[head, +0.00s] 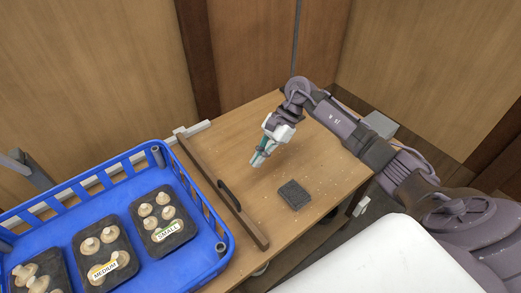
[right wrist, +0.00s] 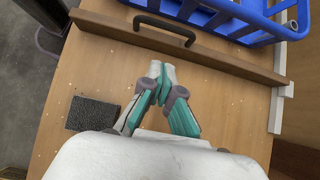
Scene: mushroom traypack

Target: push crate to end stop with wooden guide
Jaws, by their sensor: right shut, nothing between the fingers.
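The blue crate (head: 226,232) stands at the left of the table in the head view and holds black trays of mushrooms. Its corner shows at the top of the right wrist view (right wrist: 272,28). The wooden guide (head: 203,172) is a long bar with a black handle (head: 229,193), lying beside the crate's right side. In the right wrist view the guide (right wrist: 225,62) runs across above my fingers. My right gripper (head: 256,162) is shut and empty above the table, right of the guide and apart from it. My left gripper is not in view.
A white end stop (head: 192,130) lies at the table's back edge by the guide's far end. A dark sponge-like block (head: 294,194) lies on the table near my right gripper. Wooden walls stand behind. The table (head: 325,160) right of the guide is mostly clear, with small crumbs.

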